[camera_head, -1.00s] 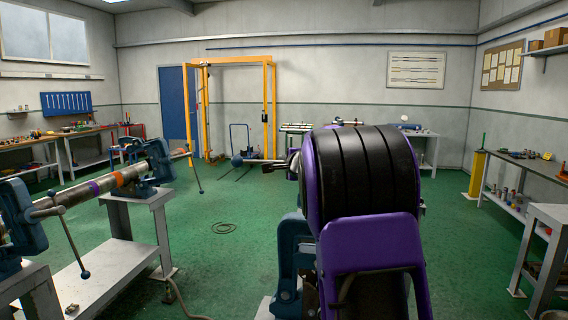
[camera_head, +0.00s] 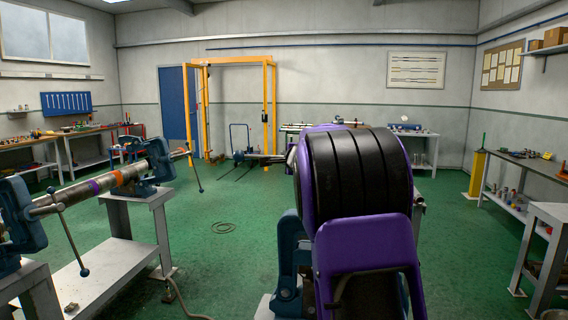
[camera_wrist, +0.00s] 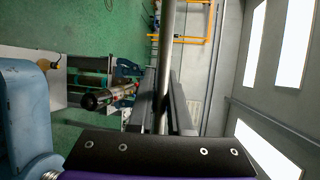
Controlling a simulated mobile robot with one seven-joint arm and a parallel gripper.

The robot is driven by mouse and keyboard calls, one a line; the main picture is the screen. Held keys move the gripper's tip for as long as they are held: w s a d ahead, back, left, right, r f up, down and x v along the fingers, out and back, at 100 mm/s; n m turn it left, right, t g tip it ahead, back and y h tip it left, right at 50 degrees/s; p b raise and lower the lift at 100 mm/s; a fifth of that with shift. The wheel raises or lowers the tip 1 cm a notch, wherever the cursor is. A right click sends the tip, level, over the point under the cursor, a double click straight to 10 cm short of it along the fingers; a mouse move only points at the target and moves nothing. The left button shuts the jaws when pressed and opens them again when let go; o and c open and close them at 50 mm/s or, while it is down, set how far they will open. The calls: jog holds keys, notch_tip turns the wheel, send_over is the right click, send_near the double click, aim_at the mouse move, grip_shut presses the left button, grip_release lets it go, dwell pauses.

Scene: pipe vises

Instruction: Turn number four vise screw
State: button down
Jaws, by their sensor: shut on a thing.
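A blue vise (camera_head: 287,262) stands at the lower middle of the head view, mostly hidden behind my purple and black arm. A grey screw bar with a dark ball end (camera_head: 238,156) reaches out to the left of my arm, nearly level. In the wrist view the grey bar (camera_wrist: 168,30) runs lengthwise between the two dark fingers of my gripper (camera_wrist: 165,80). My gripper is shut on this bar. A blue vise body also shows close at the left of the wrist view (camera_wrist: 28,110).
Two more blue vises (camera_head: 20,215) (camera_head: 160,160) hold a pipe with coloured bands (camera_head: 95,188) at the left, their bars hanging out over the aisle. A grey bench (camera_head: 548,240) stands at the right.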

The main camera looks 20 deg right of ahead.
jog(key=shift+w+d+m+g+h+b, duration=0.15)
jog(key=shift+w+d+m+h+b, duration=0.35)
jog(key=shift+h, duration=0.35)
jog(key=shift+w+d+m+g+h+b, duration=0.15)
jog(key=shift+w+d+m+h+b, duration=0.25)
jog(key=shift+d+m+h, duration=0.4)
jog(key=shift+a, duration=0.15)
jog(key=c, duration=0.8)
grip_release()
jog(key=shift+c, duration=0.2)
